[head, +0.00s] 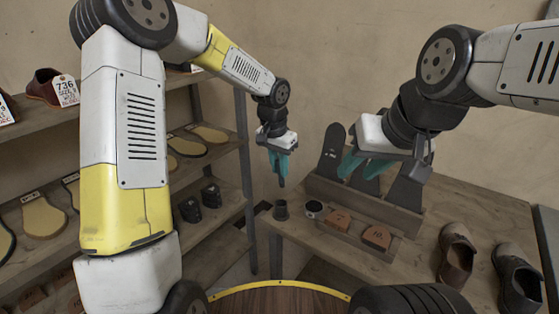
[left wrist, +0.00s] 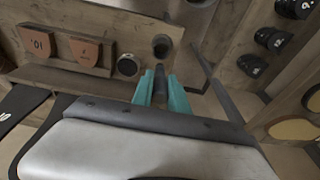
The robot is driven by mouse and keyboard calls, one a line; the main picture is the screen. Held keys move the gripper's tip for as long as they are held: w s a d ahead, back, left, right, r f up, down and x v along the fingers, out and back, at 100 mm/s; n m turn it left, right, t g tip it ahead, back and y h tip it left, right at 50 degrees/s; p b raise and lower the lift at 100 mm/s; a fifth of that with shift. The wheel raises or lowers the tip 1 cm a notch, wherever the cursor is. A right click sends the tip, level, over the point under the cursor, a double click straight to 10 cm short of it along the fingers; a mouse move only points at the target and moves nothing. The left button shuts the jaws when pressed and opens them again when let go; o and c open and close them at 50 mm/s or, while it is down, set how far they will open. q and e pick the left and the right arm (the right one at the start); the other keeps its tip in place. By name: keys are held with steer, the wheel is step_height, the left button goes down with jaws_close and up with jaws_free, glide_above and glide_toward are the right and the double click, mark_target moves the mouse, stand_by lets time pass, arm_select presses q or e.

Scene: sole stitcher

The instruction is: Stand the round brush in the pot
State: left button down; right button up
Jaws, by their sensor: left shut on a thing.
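My left gripper (head: 281,178) is shut on the round brush and holds it above the workbench, over the pot. In the left wrist view the dark brush (left wrist: 160,84) sits between the two teal fingers, its end pointing toward the pot; much of it is hidden by the gripper. The pot (head: 281,211) is a small dark cylinder near the bench's left edge. In the left wrist view the pot (left wrist: 162,46) shows its round opening just beyond the brush end, with a visible gap. My right gripper (head: 359,172) has its teal fingers apart, before the rack, and appears empty.
A rack with dark sole shapes (head: 331,150) stands behind. Brown shoes (head: 457,253) are at right. Shelves (head: 205,160) stand left.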

arm_select(q)
steer(key=shift+s+f, duration=0.1)
steer(key=shift+f, duration=5.3)
steer(key=c, duration=1.2)
jaws_free()
step_height(320, 180, up, 8)
steer(key=s, duration=0.1)
steer(key=shift+a+f, duration=0.15)
steer(key=shift+a, duration=0.25)
